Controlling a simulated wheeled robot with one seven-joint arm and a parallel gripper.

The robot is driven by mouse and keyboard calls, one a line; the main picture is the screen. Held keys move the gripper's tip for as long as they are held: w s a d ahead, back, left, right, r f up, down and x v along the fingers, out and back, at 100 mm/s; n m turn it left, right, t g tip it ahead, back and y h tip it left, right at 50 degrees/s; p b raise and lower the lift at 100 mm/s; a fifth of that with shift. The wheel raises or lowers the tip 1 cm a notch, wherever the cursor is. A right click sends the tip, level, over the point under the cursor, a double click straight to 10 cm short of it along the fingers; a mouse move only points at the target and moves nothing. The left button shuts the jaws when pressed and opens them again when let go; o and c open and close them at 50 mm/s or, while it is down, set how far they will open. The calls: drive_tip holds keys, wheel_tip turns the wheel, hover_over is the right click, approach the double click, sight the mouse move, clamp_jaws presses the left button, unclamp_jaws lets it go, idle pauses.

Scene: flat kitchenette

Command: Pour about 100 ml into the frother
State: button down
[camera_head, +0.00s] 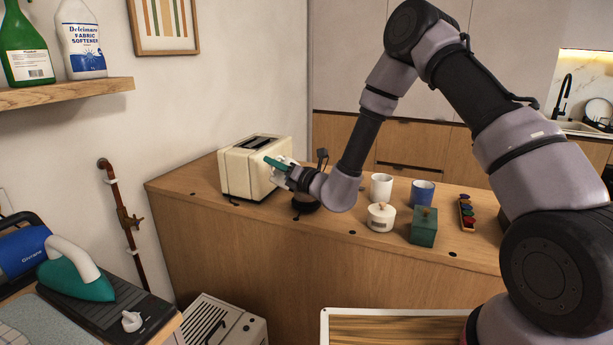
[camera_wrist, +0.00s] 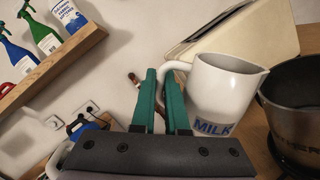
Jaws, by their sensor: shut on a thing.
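The white milk jug (camera_wrist: 222,88), marked MILK, is held by its handle in the wrist view. My gripper (camera_wrist: 165,80) has its green fingers shut on that handle; it also shows in the head view (camera_head: 278,165), in front of the toaster. The dark frother (camera_wrist: 292,128) stands at the right edge of the wrist view, its open rim close to the jug's spout. In the head view the frother (camera_head: 307,205) is mostly hidden behind my wrist. No milk stream shows. I cannot tell the jug's exact tilt or the level inside either vessel.
A cream toaster (camera_head: 240,172) stands close behind the gripper. On the counter (camera_head: 240,235) to the right are a white mug (camera_head: 381,188), a blue mug (camera_head: 422,194), a white lidded pot (camera_head: 381,218), a green box (camera_head: 423,232) and a capsule rack (camera_head: 466,213).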

drive_tip(key=shift+s+a+f+n, duration=0.25)
drive_tip(key=shift+f+n, duration=0.2)
drive_tip(key=shift+f, duration=0.1)
drive_tip(key=shift+s+a+f+n, duration=0.25)
drive_tip(key=shift+f+n, duration=0.2)
drive_tip(key=shift+f, duration=0.05)
idle(1.1)
drive_tip(key=s+a+f+n+g+b, duration=0.1)
drive_tip(key=s+a+f+n, duration=0.2)
drive_tip(key=f+n, duration=0.3)
drive_tip(key=shift+s+a+f+n+h, duration=0.25)
drive_tip(key=shift+s+a+n+h, duration=0.05)
drive_tip(key=shift+a+n, duration=0.1)
idle(0.9)
